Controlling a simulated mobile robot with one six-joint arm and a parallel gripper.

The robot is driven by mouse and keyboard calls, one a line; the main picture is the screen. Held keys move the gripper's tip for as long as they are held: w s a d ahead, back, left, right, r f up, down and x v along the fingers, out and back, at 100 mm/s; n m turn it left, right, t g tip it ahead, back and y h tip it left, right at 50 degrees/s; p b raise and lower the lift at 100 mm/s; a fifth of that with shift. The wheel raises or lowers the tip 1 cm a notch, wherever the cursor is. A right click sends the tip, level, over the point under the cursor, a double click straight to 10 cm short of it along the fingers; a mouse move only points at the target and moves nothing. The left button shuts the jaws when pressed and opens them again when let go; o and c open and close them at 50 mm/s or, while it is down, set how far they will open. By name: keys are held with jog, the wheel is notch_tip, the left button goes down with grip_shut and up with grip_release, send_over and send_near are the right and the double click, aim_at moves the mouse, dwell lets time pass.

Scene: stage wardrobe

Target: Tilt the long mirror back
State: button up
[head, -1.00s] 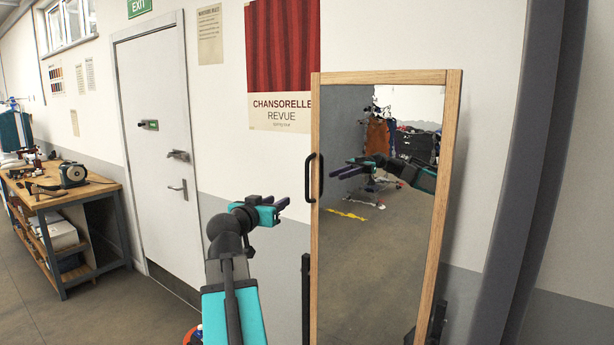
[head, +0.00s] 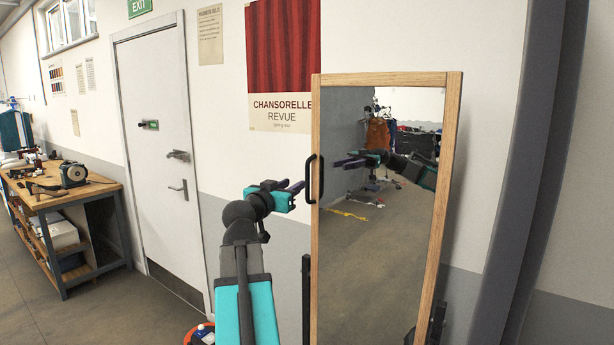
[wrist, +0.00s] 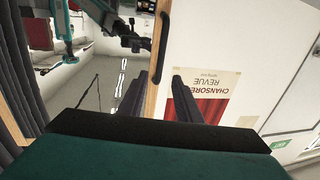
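The long mirror (head: 452,150) has a light wooden frame and stands at the right in the head view, near the wall. A black bar handle (head: 314,180) is on its left upright. My gripper (head: 293,186) is just left of the handle, its purple fingers pointing at it, with nothing held. In the wrist view my gripper (wrist: 158,92) shows two dark fingers apart, with the wooden upright (wrist: 152,98) between them in the picture. The handle (wrist: 161,47) lies beyond the fingertips. Any contact cannot be made out.
A white door (head: 160,160) and a revue poster (head: 284,60) are on the wall behind. A workbench (head: 100,190) with tools stands at the far left. A grey column (head: 530,170) rises to the mirror's right.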

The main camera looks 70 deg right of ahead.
jog(key=p, duration=0.4)
send_over(307, 197)
jog(key=shift+w+r, duration=0.1)
jog(key=shift+d, duration=0.4)
jog(key=shift+c, duration=0.3)
grip_shut()
